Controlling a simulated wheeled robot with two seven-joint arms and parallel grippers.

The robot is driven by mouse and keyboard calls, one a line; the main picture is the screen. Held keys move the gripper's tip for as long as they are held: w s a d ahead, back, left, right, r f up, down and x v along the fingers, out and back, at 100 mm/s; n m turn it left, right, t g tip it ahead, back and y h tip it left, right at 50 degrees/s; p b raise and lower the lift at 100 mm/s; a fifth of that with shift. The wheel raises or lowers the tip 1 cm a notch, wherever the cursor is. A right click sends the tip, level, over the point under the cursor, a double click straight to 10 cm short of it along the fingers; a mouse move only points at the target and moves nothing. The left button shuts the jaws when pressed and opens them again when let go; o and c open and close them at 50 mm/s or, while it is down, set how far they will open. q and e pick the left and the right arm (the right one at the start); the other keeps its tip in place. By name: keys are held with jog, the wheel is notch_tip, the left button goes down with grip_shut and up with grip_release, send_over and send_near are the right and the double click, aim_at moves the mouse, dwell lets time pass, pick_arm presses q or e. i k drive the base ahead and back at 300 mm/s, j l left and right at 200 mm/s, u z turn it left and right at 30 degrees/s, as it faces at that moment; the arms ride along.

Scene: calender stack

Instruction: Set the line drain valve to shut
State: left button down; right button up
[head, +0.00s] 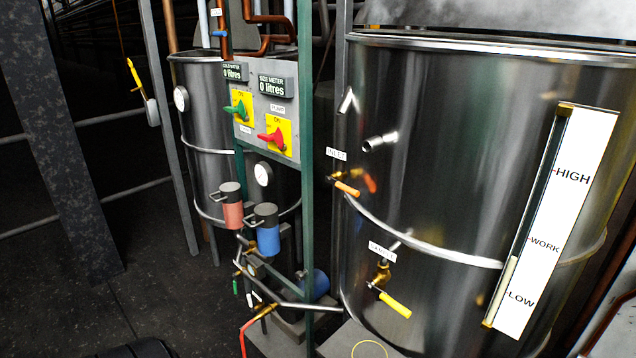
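Several lever valves show; I cannot read which one is the line drain valve. Low on the pipework is a brass valve (265,311) with a red lever (243,338) that bends downward, and small white tags beside it. A small green lever (235,287) hangs just above and left of it. On the right tank, a valve with a yellow lever (395,305) points down to the right, under a small white label (382,252). Above it, an orange lever (346,188) sits by a tag reading INLET. Neither of my grippers is in view.
A large steel tank (450,150) with a HIGH/WORK/LOW gauge (565,180) fills the right. A green-framed panel (262,85) holds a green and a red switch and two displays reading 0 litres. Red and blue cylinders hang below. The dark floor at left is mostly clear.

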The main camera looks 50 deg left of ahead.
aim_at(250, 303)
jog(key=u, duration=1.1)
jog(key=i+u, duration=0.25)
jog(key=u, duration=0.25)
jog(key=i+u, duration=0.25)
jog(key=u, duration=0.2)
